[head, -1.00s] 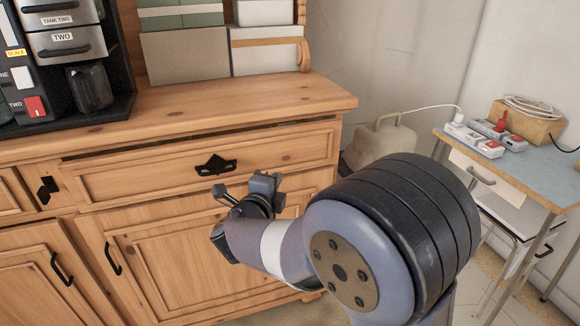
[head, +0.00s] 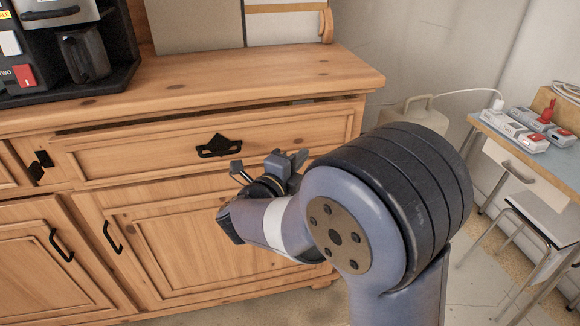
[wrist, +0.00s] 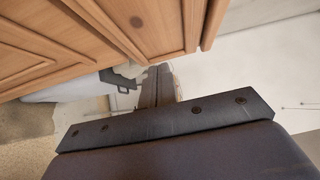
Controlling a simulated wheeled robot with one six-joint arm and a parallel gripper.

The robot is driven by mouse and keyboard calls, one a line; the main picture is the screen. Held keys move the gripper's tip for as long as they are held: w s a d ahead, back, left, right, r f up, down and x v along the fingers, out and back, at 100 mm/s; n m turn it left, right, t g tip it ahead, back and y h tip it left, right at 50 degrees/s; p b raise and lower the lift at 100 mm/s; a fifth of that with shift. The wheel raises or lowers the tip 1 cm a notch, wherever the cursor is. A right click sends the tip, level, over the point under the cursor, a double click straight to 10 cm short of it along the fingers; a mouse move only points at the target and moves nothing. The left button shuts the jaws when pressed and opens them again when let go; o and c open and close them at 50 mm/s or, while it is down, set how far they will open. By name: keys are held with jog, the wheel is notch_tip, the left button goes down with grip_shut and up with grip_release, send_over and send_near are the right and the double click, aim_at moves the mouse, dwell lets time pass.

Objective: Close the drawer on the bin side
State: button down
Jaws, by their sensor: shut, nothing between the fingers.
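The wooden drawer (head: 130,157) under the right part of the dresser top stands slightly open. A dark gap shows along its upper edge. It has a black handle (head: 219,146) at its middle. My gripper (head: 266,172) is in front of the drawer's lower right part, to the right of and below the handle in the head view. Whether it touches the drawer front I cannot tell. In the wrist view the dark fingers (wrist: 157,88) appear together, with nothing between them. My arm hides part of the dresser's right end. No bin can be made out for certain.
A beige container (head: 415,112) stands on the floor right of the dresser. A blue-topped table (head: 490,122) with power strips and a stool (head: 545,215) are at the right. A black machine (head: 60,50) sits on the dresser top. Cupboard doors (head: 200,245) below are shut.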

aim_at(310, 134)
jog(key=w, duration=0.2)
jog(key=w+d, duration=0.1)
jog(key=w, duration=0.2)
jog(key=shift+w+d, duration=0.15)
jog(key=shift+w, duration=0.15)
jog(key=shift+w+a, duration=0.2)
jog(key=shift+w, duration=0.45)
